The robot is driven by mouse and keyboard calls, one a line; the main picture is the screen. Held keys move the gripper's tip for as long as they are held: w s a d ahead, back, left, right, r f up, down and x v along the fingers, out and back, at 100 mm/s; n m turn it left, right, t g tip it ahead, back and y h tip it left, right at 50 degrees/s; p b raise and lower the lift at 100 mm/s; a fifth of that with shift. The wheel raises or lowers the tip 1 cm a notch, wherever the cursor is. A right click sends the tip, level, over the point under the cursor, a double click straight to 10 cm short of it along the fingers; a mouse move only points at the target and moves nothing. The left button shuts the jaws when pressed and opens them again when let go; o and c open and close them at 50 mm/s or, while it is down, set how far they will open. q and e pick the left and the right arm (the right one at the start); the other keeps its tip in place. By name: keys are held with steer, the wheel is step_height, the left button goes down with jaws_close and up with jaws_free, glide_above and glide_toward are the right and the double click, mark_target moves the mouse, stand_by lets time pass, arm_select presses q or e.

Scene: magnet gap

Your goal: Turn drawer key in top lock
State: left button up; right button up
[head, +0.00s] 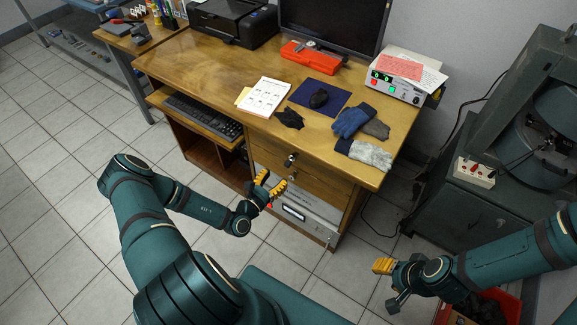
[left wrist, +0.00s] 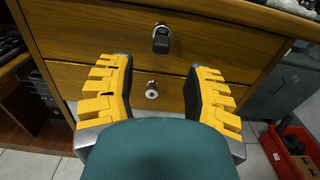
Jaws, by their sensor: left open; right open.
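The drawer key (left wrist: 161,40), with a dark head, sits in the top drawer's lock in the left wrist view. It also shows small on the desk front in the head view (head: 291,158). A lower lock (left wrist: 152,91), round and silver with no key visible, is in the drawer below. My left gripper (head: 270,188) is open and empty in front of the drawers. In the left wrist view its yellow fingers (left wrist: 157,90) frame the lower lock, and the key lies above, between and beyond the fingertips. My right gripper (head: 388,284) is open and empty, low at the right.
A keyboard (head: 204,115) lies on a pull-out shelf left of the drawers. A red bin (left wrist: 290,152) stands on the floor to the right. Tiled floor is clear at left.

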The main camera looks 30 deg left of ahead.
mark_target(286, 166)
arm_select(q)
steer(key=w, duration=0.3)
steer(key=w+b, duration=0.1)
steer(key=w, duration=0.1)
steer(key=shift+w+d, duration=0.25)
steer(key=shift+d, duration=0.05)
steer(key=shift+w, duration=0.7)
steer(key=c, duration=0.8)
jaws_close()
